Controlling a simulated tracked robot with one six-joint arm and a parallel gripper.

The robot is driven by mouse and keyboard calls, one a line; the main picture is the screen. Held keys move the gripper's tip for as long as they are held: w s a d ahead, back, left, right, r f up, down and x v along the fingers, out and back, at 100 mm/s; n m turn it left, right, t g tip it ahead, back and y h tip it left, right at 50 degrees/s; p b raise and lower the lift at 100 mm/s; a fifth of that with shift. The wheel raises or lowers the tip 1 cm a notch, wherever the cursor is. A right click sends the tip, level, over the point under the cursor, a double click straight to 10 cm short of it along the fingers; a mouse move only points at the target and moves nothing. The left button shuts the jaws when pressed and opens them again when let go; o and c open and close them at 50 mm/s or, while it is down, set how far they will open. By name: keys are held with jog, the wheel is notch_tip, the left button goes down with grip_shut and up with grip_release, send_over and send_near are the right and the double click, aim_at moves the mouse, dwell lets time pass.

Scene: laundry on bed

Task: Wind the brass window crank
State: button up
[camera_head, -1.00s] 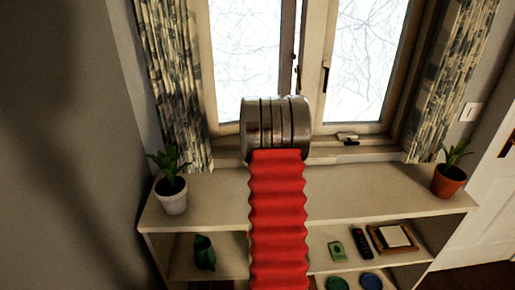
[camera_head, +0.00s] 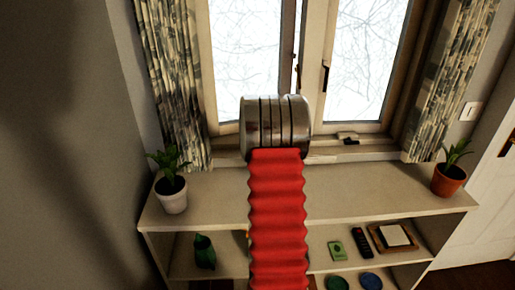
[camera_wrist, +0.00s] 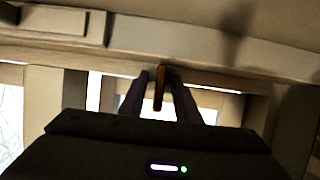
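In the wrist view, a narrow brass-coloured piece (camera_wrist: 160,86), likely the crank's handle, stands between the two dark fingers of my gripper (camera_wrist: 159,76). The right finger looks against it or nearly so. A slim gap seems to show at the left finger, so I cannot tell whether the fingers press on it. The rest of the crank is hidden. In the head view, my red-sleeved arm and its metal end cover the gripper and the handle in front of the window (camera_head: 245,65).
A small pale block with a dark piece (camera_head: 348,138) lies on the sill right of my arm. A white-potted plant (camera_head: 172,195) and an orange-potted plant (camera_head: 448,180) stand on the shelf top (camera_head: 365,195). Patterned curtains (camera_head: 172,85) flank the window.

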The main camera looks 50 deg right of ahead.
jog(key=shift+s+a+r, duration=0.1)
jog(key=v, duration=1.3)
jog(key=shift+s+a, duration=0.15)
jog(key=shift+s, duration=0.1)
dwell(0.5)
